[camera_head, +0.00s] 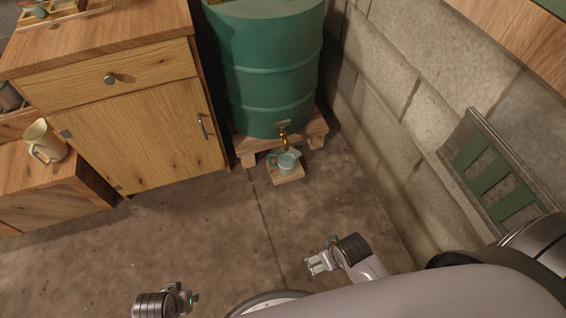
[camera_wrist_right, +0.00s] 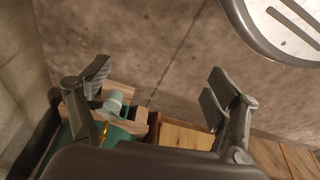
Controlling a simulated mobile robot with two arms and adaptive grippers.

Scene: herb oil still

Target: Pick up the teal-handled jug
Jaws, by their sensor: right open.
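The teal-handled jug (camera_head: 287,162) is small and pale. It stands on a small wooden block (camera_head: 290,178) below the brass tap of a green barrel, with its teal handle on the left side. It also shows in the right wrist view (camera_wrist_right: 114,102), near the left finger but well beyond it. My right gripper (camera_head: 314,264) is open and empty above the floor, in front of the jug and apart from it. The right wrist view shows its two fingers (camera_wrist_right: 157,88) spread wide. My left gripper (camera_head: 191,298) is at the bottom edge; its jaws are too small to judge.
The green barrel (camera_head: 265,70) stands on a low wooden stand (camera_head: 245,145) behind the jug. A brass tap (camera_head: 283,138) overhangs it. A wooden cabinet (camera_head: 150,120) is at left, with a cream mug (camera_head: 42,140) beside it. A block wall (camera_head: 400,110) bounds the right. The floor between is clear.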

